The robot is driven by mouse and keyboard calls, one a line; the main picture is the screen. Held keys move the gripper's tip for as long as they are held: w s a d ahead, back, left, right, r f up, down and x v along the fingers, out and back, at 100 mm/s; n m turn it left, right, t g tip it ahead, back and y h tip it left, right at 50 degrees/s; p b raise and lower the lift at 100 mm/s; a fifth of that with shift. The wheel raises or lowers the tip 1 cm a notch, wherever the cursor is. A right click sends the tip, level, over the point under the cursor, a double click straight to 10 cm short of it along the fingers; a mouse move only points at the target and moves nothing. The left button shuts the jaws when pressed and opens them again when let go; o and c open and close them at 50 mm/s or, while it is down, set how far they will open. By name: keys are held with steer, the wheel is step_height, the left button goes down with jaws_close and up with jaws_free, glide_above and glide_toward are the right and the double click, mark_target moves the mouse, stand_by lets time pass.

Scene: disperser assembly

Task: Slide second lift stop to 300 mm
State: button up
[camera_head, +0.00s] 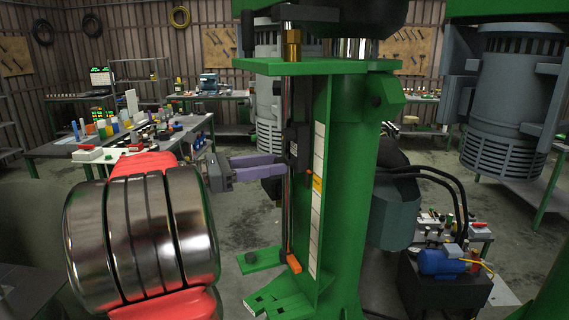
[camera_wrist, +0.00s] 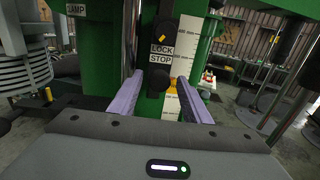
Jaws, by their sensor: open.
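A black lift stop block (camera_head: 297,142) sits on the vertical steel rod (camera_head: 287,212) of the green column. In the wrist view the stop (camera_wrist: 165,32) carries a yellow mark, the labels LOCK and STOP, and a round black knob (camera_wrist: 158,80) below. The white millimetre scale (camera_head: 318,145) runs just right of it; the scale (camera_wrist: 192,35) also shows in the wrist view, its figures hard to read. My gripper (camera_head: 284,166) is level with the stop's lower part. In the wrist view its open purple fingers (camera_wrist: 163,88) stand either side of the knob, with gaps showing.
An orange piece (camera_head: 291,262) sits at the rod's foot, and an orange mark (camera_head: 317,184) on the scale. The green top plate (camera_head: 318,66) overhangs the rod. The green column (camera_head: 345,200) stands close behind. A workbench (camera_head: 120,150) with small items lies farther left.

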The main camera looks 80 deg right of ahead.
steer(key=v, duration=0.7)
steer(key=shift+w+a, duration=0.15)
steer(key=shift+w, duration=0.05)
stand_by(0.5)
